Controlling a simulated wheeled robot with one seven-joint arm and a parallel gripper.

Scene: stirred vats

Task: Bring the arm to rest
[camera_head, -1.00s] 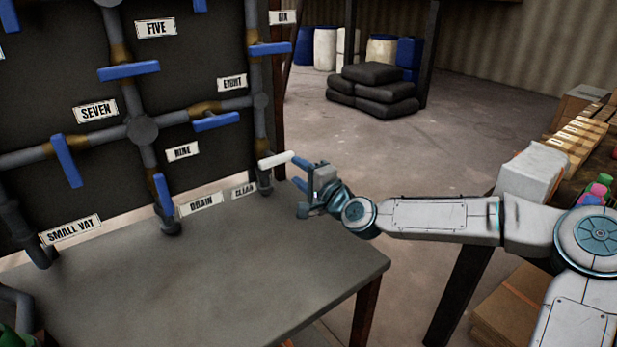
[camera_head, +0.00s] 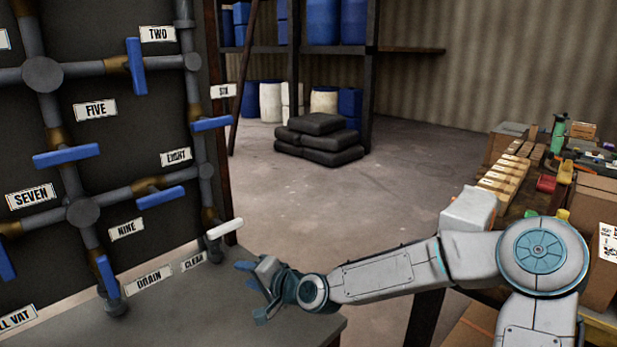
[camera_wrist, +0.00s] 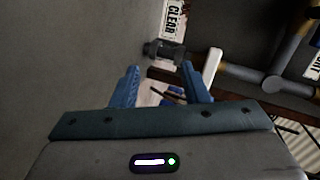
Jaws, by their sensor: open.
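My gripper (camera_head: 252,291) is open and empty in the head view, over the right part of the grey table at the foot of the pipe board. Its two blue fingers also show spread apart in the wrist view (camera_wrist: 165,88). The valve with the white handle (camera_head: 225,228), above the CLEAR label (camera_head: 193,261), is just beyond the gripper and apart from it. In the wrist view the white handle (camera_wrist: 212,66) lies past the right finger. My arm reaches from the right side of the head view, bent at the elbow.
The pipe board carries several blue-handled valves, such as those by FIVE (camera_head: 67,156) and TWO (camera_head: 136,67). The grey table (camera_head: 215,310) is bare near the gripper. A cluttered bench (camera_head: 515,205) stands at the right. Dark sacks (camera_head: 318,140) lie behind, with open floor between.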

